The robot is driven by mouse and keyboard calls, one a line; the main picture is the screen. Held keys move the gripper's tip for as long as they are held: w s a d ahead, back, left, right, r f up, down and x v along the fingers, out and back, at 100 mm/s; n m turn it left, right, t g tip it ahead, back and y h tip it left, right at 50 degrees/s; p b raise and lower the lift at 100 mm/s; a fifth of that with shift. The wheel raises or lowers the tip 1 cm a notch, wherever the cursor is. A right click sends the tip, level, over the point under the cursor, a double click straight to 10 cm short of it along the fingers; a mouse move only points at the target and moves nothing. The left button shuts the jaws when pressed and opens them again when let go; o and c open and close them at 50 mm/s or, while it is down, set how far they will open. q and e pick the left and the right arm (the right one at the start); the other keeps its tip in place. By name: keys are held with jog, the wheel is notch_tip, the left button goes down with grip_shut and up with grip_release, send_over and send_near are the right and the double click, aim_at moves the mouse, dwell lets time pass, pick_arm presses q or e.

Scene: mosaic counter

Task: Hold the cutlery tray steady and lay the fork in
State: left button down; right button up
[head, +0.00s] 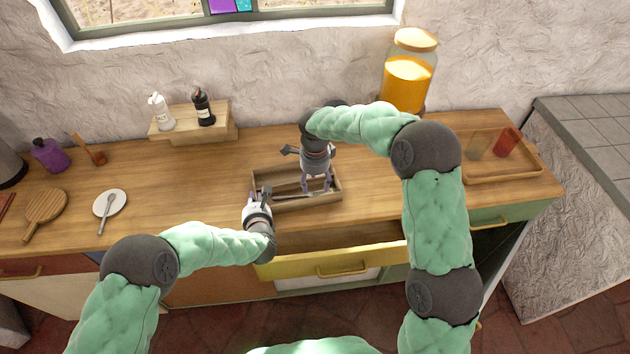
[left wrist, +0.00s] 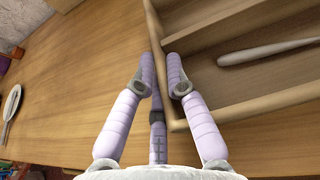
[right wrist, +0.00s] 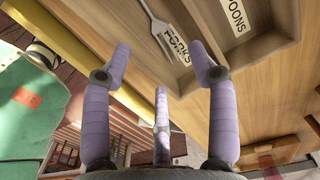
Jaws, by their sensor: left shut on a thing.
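The wooden cutlery tray (head: 322,203) stands on the counter near its front edge. My left gripper (head: 258,193) is shut on the tray's left wall; the left wrist view shows the wall (left wrist: 156,45) between its fingertips (left wrist: 160,68). The fork (right wrist: 154,22) lies inside the compartment labelled FORKS (right wrist: 172,42). A pale cutlery handle (left wrist: 268,50) lies in a compartment in the left wrist view. My right gripper (head: 316,188) is over the tray, pointing down. Its fingertips (right wrist: 160,58) are apart with nothing between them.
A yellow drawer (head: 335,265) stands open below the tray. A white plate with a piece of cutlery (head: 108,205), a wooden board (head: 44,208) and a purple bottle (head: 51,156) are on the left. A raised shelf (head: 220,128), a jar (head: 408,75) and a tray with cups (head: 515,170) are behind or right.

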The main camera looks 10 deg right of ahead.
notch_tip(320, 180, up, 12)
dwell(0.6)
pick_arm(q)
jog(key=c, duration=1.2)
grip_release()
jog(key=v, duration=1.2)
jog(key=shift+f, duration=0.1)
pick_arm(e)
jog(key=shift+s+f, duration=0.1)
